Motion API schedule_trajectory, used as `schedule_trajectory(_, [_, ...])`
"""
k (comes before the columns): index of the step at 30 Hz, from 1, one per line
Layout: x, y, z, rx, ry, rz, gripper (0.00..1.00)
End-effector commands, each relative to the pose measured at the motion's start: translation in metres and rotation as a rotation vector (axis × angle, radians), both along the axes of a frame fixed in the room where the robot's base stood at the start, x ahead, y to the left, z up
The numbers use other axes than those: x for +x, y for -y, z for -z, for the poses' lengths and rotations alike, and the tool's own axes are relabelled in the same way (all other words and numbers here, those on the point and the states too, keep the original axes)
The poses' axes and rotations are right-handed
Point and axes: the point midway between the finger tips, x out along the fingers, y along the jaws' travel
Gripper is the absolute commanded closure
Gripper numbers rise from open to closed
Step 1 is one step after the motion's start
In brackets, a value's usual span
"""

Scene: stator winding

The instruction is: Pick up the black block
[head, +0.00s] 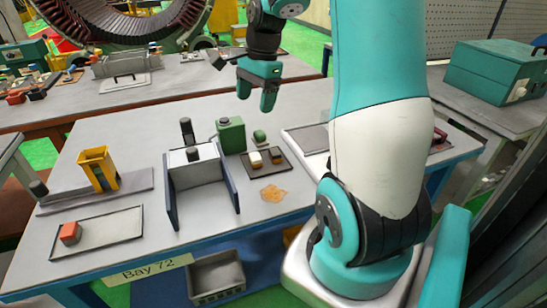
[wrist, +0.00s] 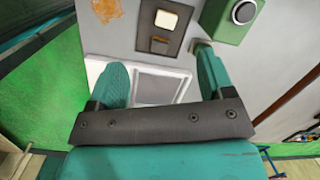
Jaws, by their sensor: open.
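A dark tray (head: 287,172) lies on the table right of the green machine, with two small blocks on it. The black block (head: 276,154) is hard to tell from the tray and has a brownish side; a cream-topped block (head: 256,158) sits to its left. In the wrist view, the dark block (wrist: 160,44) shows just beyond the fingers, below the cream block (wrist: 166,19), on the same tray (wrist: 146,18). My gripper (head: 256,94) is open and empty, raised above the table and apart from the blocks. Its fingers also show in the wrist view (wrist: 162,72).
A green machine (head: 231,136) stands left of the tray. A white-framed tray (wrist: 142,102) lies under my fingers in the wrist view. A blue-sided fixture (head: 196,172), yellow holder (head: 98,168) and red block (head: 70,232) are farther left. An orange sheet (head: 273,193) lies in front.

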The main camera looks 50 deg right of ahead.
Motion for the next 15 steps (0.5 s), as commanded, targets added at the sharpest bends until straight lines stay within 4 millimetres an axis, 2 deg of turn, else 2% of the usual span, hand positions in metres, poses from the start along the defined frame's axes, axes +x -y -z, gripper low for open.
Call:
schedule_trajectory(1, [-0.005,0.029,0.007,0.006,-0.024,0.141,0.26])
schedule_trajectory(3, [-0.012,0.055,0.013,0.012,-0.049,0.292,0.26])
schedule_trajectory(6, [-0.018,0.075,0.019,0.017,-0.071,0.415,0.26])
schedule_trajectory(10, [-0.019,0.078,0.037,0.021,-0.079,0.452,0.26])
schedule_trajectory(15, [-0.016,0.072,0.075,0.021,-0.081,0.448,0.26])
